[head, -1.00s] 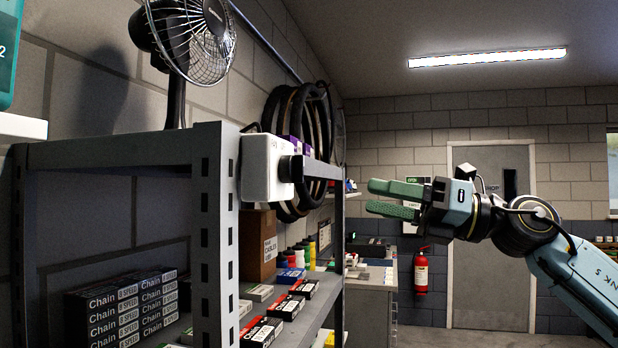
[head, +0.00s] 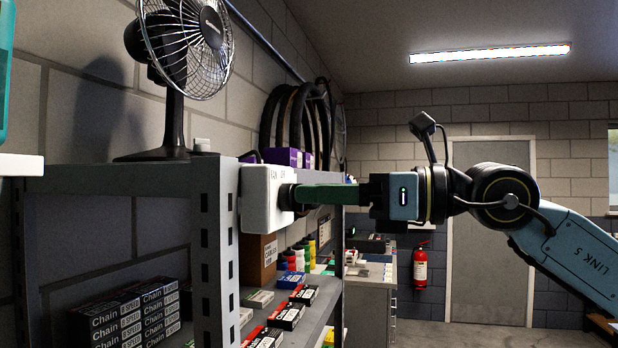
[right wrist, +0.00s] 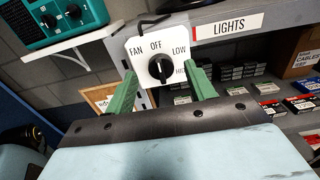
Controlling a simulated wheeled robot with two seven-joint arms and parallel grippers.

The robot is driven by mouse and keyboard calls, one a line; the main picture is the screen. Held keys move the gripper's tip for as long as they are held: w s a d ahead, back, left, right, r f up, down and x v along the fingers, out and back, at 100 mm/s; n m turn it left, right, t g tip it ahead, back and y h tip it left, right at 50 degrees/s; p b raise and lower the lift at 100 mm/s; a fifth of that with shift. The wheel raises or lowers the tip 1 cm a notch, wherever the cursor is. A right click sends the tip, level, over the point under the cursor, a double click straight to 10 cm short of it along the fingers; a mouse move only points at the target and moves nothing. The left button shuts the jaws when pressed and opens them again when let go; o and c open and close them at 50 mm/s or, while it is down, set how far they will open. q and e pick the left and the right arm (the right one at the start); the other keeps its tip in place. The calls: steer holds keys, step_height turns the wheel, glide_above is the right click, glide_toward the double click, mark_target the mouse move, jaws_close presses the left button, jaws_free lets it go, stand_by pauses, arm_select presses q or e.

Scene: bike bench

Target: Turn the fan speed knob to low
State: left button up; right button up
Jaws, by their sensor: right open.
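The white fan control box (head: 262,198) is fixed to the end of the grey shelf unit. Its black knob (head: 287,197) faces right in the head view. In the right wrist view the black knob (right wrist: 161,67) is on the white plate (right wrist: 135,50), marked FAN, OFF, LOW and HI; its pointer is up, at OFF. My right gripper (head: 305,195) is level with the knob, its green fingertips close to it. In the right wrist view my open right gripper (right wrist: 165,85) has one finger on each side of the knob, with gaps visible. My left gripper is out of view.
A black desk fan (head: 180,60) stands on the grey shelf unit (head: 120,180). Chain boxes (head: 125,315) and other small boxes fill lower shelves. A LIGHTS label (right wrist: 228,27) is right of the plate. A teal device (right wrist: 60,20) sits on a white shelf at left.

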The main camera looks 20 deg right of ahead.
steer(key=shift+x, duration=1.2)
steer(key=c, duration=1)
steer(key=shift+o, duration=0.2)
